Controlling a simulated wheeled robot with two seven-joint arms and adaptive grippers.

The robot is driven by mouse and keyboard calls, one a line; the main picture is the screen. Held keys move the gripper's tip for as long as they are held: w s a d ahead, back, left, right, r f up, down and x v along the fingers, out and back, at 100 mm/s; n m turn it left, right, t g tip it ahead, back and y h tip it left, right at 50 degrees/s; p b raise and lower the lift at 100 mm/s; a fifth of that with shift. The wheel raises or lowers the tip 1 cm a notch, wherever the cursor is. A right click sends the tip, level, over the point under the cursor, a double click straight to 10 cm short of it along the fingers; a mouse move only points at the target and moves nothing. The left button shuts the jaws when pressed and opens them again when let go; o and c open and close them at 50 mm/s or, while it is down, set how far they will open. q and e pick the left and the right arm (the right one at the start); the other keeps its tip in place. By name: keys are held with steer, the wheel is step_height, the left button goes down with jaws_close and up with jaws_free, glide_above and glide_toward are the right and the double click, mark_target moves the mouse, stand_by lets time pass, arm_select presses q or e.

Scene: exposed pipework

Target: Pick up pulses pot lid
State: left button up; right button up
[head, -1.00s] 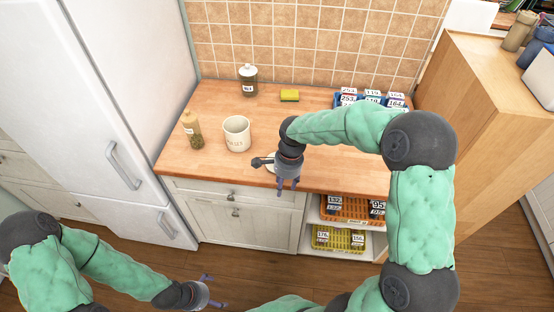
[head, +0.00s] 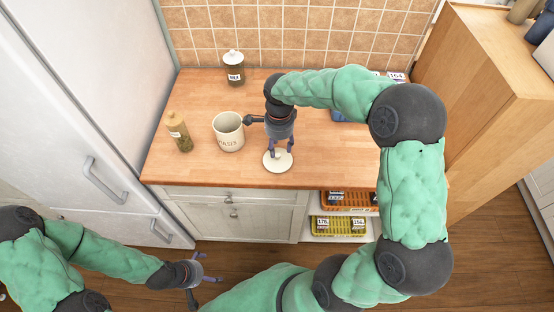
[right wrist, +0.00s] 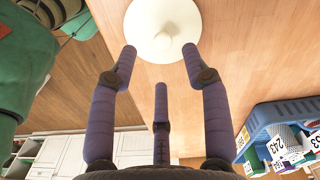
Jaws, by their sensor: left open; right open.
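The cream round lid (head: 278,161) lies on the wooden counter near its front edge, and shows at the top of the right wrist view (right wrist: 163,25) with a small knob in its middle. My right gripper (head: 281,151) is open and empty, fingers pointing down at the lid. In the wrist view its fingertips (right wrist: 160,62) are spread around the lid's near edge; I cannot tell whether they touch it. The cream lettered pot (head: 228,131) stands open on the counter, left of the gripper. My left gripper (head: 212,268) is open and empty, low in front of the cabinet.
A greenish bottle (head: 179,131) stands left of the pot, and a lidded jar (head: 234,68) stands at the back. A blue crate with labelled items (right wrist: 275,130) is on the counter right of the lid. Crates (head: 339,228) sit on shelves below. A tall fridge is at left.

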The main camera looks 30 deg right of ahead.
mark_target(278, 154)
steer(key=shift+w+f+b, duration=0.15)
steer(key=shift+f+b, duration=0.25)
steer(key=shift+f, duration=1.1)
steer(key=shift+w+f+b, duration=0.15)
steer(key=shift+f+b, duration=0.2)
steer(key=shift+f, duration=1.1)
jaws_close()
